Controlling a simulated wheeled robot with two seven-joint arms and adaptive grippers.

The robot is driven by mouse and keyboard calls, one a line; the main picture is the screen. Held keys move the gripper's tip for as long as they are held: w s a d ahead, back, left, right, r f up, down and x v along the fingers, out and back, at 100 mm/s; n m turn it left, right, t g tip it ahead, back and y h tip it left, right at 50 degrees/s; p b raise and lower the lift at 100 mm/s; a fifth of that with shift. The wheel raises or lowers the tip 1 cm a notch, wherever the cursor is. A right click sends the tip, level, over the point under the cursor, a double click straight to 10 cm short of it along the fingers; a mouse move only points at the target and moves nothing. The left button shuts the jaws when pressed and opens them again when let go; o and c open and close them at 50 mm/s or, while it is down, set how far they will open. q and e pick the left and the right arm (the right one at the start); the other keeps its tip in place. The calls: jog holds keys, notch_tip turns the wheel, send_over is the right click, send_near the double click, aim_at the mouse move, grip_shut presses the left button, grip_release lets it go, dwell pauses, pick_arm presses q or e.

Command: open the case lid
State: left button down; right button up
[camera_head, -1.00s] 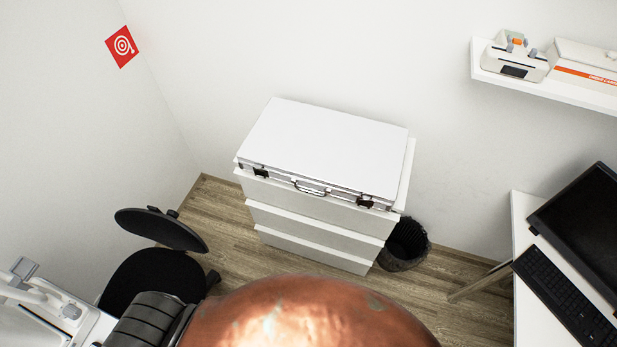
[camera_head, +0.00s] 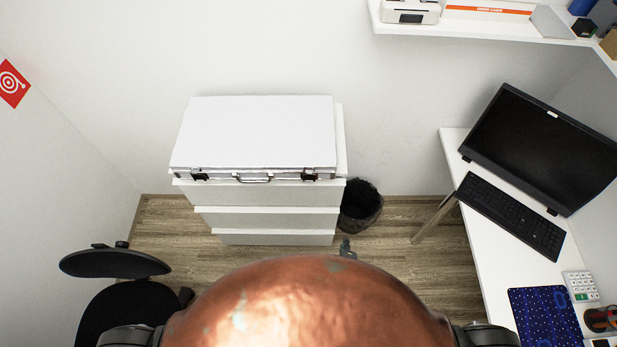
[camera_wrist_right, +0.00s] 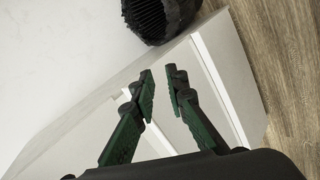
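The case (camera_head: 256,132) is a flat white box lying on top of a white drawer unit (camera_head: 262,193) against the back wall. Its lid is shut. The handle (camera_head: 253,180) and two dark latches, the left one (camera_head: 199,177) and the right one (camera_head: 309,177), are on its front edge. My right gripper (camera_head: 347,248) barely shows in the head view, low and to the right of the drawer unit. In the right wrist view its green fingers (camera_wrist_right: 163,73) are apart with nothing between them. My left gripper is not in view.
A black waste bin (camera_head: 361,205) stands right of the drawer unit and also shows in the wrist view (camera_wrist_right: 158,17). A black chair (camera_head: 118,264) is at lower left. A desk with a monitor (camera_head: 540,148) and keyboard (camera_head: 511,215) is at right. A shelf (camera_head: 470,32) hangs above.

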jog(key=w+a+r+n+t, duration=0.15)
jog(key=a+r, duration=0.25)
jog(key=r, duration=0.4)
jog(key=w+a+r+n+t, duration=0.1)
jog(key=w+a+r+t, duration=0.25)
jog(key=r, duration=0.55)
jog(key=n+t+y, duration=0.1)
jog(key=t, duration=0.3)
send_near(309, 174)
jog(key=w, duration=0.1)
jog(key=w+p, duration=0.1)
jog(key=w, duration=0.6)
jog(key=shift+w+d+f, duration=0.1)
jog(key=shift+w, duration=0.2)
jog(key=shift+c, duration=0.4)
grip_shut()
jog(key=shift+p, duration=0.3)
